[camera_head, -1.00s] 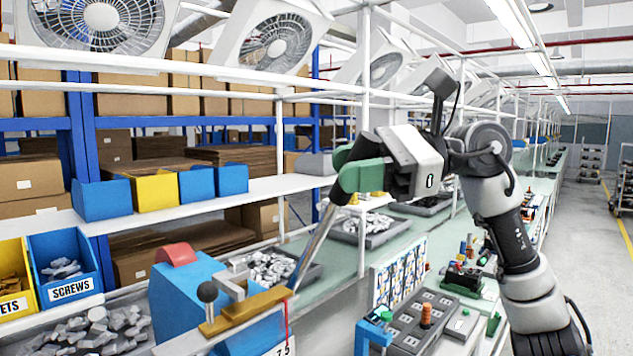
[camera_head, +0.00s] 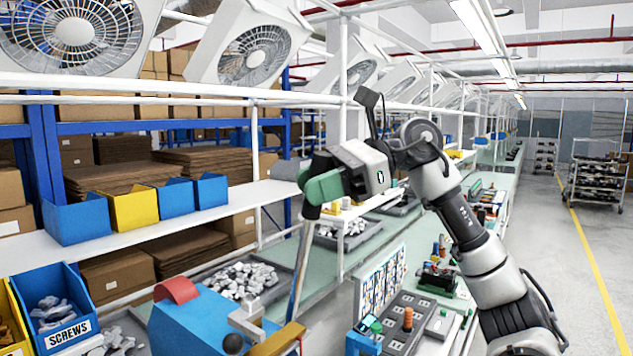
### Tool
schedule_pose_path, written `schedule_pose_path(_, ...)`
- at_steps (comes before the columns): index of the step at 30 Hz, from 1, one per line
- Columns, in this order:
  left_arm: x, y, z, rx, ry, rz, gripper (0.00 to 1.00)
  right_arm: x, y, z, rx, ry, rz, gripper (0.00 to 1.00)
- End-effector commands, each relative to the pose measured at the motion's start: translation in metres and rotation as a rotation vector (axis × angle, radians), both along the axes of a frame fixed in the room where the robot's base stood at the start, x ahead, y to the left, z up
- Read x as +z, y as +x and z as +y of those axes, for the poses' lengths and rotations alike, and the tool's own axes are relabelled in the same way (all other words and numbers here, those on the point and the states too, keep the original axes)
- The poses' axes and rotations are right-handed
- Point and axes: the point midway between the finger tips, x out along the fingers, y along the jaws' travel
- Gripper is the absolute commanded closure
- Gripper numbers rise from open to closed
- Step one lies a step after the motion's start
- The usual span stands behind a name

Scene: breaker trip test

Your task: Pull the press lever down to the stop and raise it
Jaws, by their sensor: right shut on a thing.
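The press has a blue body (camera_head: 190,322) with a red rounded cap (camera_head: 176,290), at the bottom left of the head view. Its lever (camera_head: 299,265) is a long silver rod, standing nearly upright with a slight lean to the right at the top. A brass-coloured bar (camera_head: 278,341) lies near the lever's lower end, which the bottom of the picture partly hides. My right gripper (camera_head: 318,197), with green fingers, is shut on the lever's top end. My left gripper is not in view.
A dark ball knob (camera_head: 233,343) sits beside the press. A grey tray of metal parts (camera_head: 242,280) lies behind it. A blue screws bin (camera_head: 62,310) stands at the left. A grey socket block (camera_head: 400,318) and a panel of cards (camera_head: 382,285) are to the right.

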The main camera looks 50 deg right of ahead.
Motion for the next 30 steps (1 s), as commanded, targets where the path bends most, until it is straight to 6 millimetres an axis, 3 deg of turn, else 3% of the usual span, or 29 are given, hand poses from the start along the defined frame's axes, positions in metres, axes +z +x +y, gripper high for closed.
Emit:
schedule_pose_path(2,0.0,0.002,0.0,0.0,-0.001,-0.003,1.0,-0.002,0.0,0.0,0.0,-0.007,0.005,1.0)
schedule_pose_path(3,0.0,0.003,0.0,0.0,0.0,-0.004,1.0,-0.002,0.0,0.0,0.0,-0.007,0.006,0.69)
schedule_pose_path(8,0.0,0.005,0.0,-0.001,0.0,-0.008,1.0,-0.002,0.0,0.0,-0.001,-0.005,0.004,0.45)
schedule_pose_path(20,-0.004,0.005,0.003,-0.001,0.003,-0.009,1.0,0.001,-0.005,-0.009,-0.004,-0.003,0.002,0.45)
schedule_pose_path(30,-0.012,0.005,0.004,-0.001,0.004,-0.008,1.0,0.023,-0.04,-0.061,-0.005,-0.002,0.002,0.45)
